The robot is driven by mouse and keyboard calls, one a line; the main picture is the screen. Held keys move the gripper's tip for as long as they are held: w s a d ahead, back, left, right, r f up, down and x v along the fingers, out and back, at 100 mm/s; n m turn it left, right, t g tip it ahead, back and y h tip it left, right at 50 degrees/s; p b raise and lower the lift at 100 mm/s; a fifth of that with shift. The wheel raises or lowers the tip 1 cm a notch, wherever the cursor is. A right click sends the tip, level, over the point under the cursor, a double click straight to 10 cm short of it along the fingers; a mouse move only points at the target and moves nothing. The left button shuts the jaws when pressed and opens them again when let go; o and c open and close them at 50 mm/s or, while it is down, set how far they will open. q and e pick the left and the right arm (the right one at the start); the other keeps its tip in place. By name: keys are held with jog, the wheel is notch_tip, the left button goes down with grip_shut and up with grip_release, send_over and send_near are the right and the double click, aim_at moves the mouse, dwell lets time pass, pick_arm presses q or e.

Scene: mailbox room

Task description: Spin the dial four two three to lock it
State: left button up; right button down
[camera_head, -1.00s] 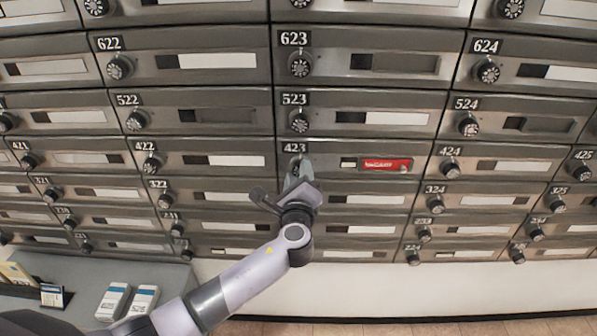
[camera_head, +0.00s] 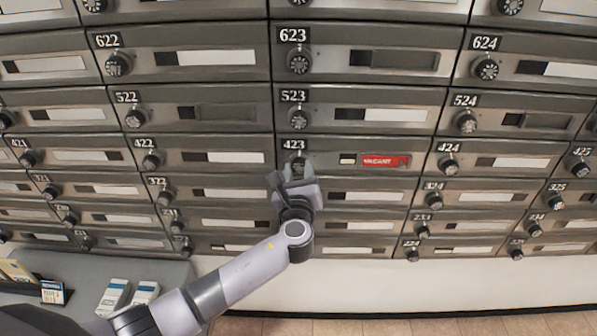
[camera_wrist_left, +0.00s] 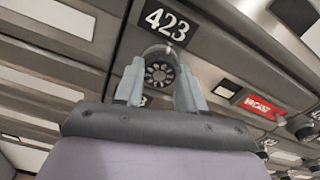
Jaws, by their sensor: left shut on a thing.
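Mailbox 423 has a black number plate (camera_head: 293,145) and a red label (camera_head: 385,161) in its window, with a small white patch beside it. Its round dial (camera_wrist_left: 160,74) with a light, spoked face shows between my fingers in the left wrist view. My left gripper (camera_head: 297,165) reaches up from below, with one finger on each side of the dial, shut on it. The gripper also shows large in the left wrist view (camera_wrist_left: 159,88), with the 423 plate above it. The dial's marks are too small to read. My right gripper is not in view.
Rows of mailboxes with similar dials surround this one, such as the dial of 523 (camera_head: 298,118) above and that of 422 (camera_head: 151,160) to the left. A grey counter (camera_head: 75,275) with small boxes (camera_head: 115,297) is at the lower left.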

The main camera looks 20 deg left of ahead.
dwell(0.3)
pick_arm(q)
jog(key=o, duration=1.1)
jog(key=shift+c, duration=0.2)
jog(key=v, duration=0.7)
jog(key=shift+s, duration=0.1)
